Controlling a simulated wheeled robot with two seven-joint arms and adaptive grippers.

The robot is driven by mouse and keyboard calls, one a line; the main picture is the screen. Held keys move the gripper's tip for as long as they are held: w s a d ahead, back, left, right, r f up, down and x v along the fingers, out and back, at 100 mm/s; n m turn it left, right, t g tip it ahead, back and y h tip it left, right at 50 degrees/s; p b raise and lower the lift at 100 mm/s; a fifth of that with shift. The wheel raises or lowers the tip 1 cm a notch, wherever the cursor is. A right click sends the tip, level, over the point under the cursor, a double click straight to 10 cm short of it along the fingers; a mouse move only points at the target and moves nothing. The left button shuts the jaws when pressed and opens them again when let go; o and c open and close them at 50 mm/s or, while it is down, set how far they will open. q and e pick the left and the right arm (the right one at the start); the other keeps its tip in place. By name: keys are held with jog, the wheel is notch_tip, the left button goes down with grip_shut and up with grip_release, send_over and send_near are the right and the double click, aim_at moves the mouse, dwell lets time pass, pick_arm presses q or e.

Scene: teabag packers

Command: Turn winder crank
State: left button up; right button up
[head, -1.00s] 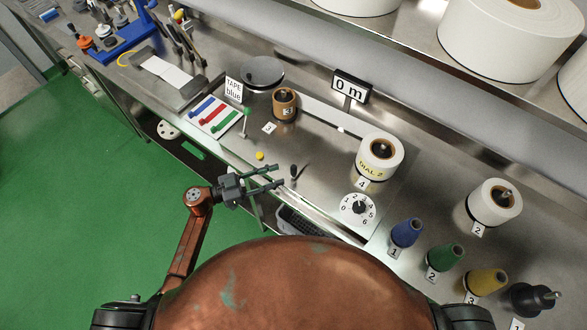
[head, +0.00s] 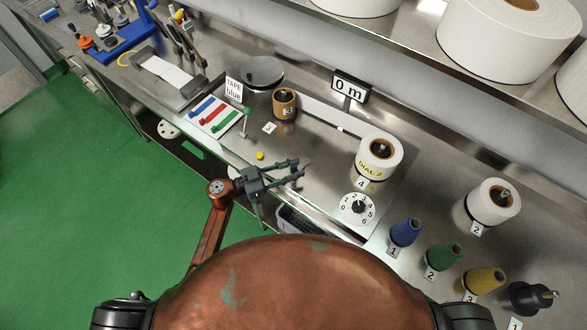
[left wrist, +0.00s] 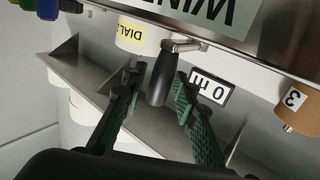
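The winder crank is a metal arm (left wrist: 187,45) with a black handle (left wrist: 162,86), seen close up in the left wrist view below the bench's front edge. My left gripper (head: 298,171) is open at the bench front in the head view. In the left wrist view its two green-padded fingers (left wrist: 158,88) stand on either side of the black handle, with gaps between. In the head view the crank is mostly hidden at the fingertips. My right gripper is not in view.
A length display (head: 351,87) reads 0 m. Coloured cones (head: 405,232) stand at the right.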

pick_arm(q)
grip_shut()
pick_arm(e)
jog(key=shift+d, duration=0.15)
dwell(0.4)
